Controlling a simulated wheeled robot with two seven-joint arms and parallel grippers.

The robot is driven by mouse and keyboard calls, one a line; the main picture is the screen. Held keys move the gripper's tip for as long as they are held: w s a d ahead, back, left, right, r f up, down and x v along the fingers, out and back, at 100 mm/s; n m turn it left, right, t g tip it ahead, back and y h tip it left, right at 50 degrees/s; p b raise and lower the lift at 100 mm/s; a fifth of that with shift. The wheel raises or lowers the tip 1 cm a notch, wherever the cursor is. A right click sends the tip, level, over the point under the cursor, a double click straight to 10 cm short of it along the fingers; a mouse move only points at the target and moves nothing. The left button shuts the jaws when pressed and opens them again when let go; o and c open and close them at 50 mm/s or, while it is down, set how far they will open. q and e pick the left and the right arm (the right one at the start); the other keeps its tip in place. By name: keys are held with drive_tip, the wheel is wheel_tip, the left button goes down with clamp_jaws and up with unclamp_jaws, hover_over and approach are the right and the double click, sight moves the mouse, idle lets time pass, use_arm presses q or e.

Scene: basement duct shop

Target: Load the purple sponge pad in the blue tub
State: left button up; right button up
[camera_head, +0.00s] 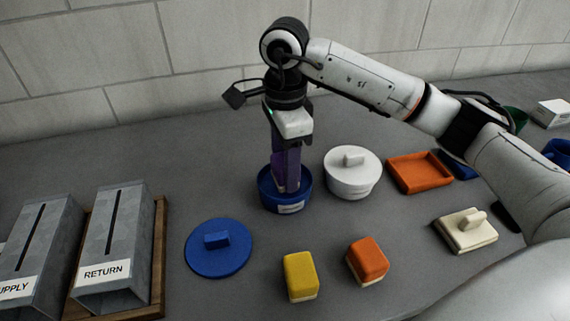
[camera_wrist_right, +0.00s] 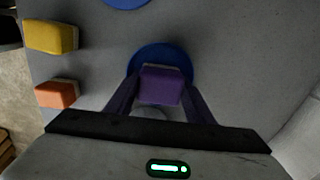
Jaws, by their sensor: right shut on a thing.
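The blue tub (camera_head: 269,197) stands open on the grey bench, with a white label on its front. My right gripper (camera_head: 286,183) points straight down over it, its fingertips at or inside the tub's mouth. In the right wrist view the purple sponge pad (camera_wrist_right: 161,86) sits between the two fingers, which are shut on it, with the blue tub (camera_wrist_right: 158,52) around and behind it. The gripper and rim hide most of the pad in the head view, and I cannot tell whether it touches the tub's floor. My left gripper is not in view.
A round blue lid (camera_head: 218,255) lies left of the tub. A white lidded tub (camera_head: 352,180) stands close on its right, beside an orange tray (camera_head: 419,173). Yellow (camera_head: 300,277) and orange (camera_head: 367,262) sponge blocks lie in front. Grey slotted boxes (camera_head: 110,245) stand at left.

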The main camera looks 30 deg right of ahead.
drive_tip(key=shift+f+b, duration=0.35)
drive_tip(key=shift+f, duration=0.1)
idle(1.3)
drive_tip(key=shift+r, duration=0.15)
drive_tip(key=shift+r+p, duration=2.15)
drive_tip(key=shift+r, duration=1.3)
